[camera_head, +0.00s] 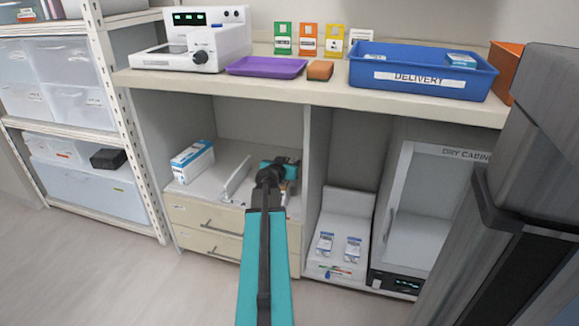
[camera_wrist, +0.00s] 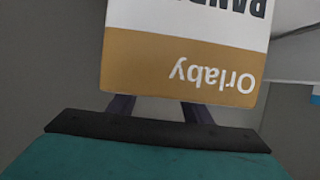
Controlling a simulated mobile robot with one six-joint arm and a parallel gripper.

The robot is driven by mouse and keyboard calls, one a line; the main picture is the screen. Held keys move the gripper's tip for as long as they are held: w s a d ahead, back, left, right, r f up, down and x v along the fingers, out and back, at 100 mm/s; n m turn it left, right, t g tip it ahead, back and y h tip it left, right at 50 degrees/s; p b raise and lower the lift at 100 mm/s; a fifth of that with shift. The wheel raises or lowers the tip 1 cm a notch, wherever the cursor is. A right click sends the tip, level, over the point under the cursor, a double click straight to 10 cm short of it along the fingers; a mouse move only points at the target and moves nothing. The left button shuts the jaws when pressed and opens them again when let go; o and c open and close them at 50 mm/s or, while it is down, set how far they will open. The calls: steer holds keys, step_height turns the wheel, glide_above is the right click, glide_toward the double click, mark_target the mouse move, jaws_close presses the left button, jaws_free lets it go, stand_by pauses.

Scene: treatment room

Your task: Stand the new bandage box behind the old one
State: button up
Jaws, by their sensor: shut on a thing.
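My gripper (camera_head: 282,165) is shut on a white box with a gold-brown band (camera_wrist: 180,65), which fills the top of the wrist view. Its print reads upside down as "Oriaby" and the start of "BAND". In the head view my gripper is in the open bay above the drawers, and my arm hides most of the box. Two small white-and-blue boxes stand on a white stepped stand, one on the left (camera_head: 325,243) and one on the right (camera_head: 353,249). I cannot tell from the pictures which box is the old bandage box.
A blue-and-white carton (camera_head: 192,162) and a thin white upright strip (camera_head: 237,177) stand in the bay on the drawer unit (camera_head: 205,217). A blue delivery bin (camera_head: 422,78), purple tray (camera_head: 266,66) and white device (camera_head: 195,42) are on the counter above. A dry cabinet (camera_head: 425,205) stands right.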

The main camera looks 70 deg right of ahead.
steer(key=shift+f, duration=0.3)
steer(key=o, duration=1.5)
steer(key=shift+o, duration=0.2)
steer(key=shift+r, duration=0.2)
steer(key=p+v, duration=0.1)
steer(key=v, duration=0.6)
steer(key=shift+a+p, duration=0.25)
steer(key=shift+p, duration=0.1)
steer(key=shift+r, duration=0.1)
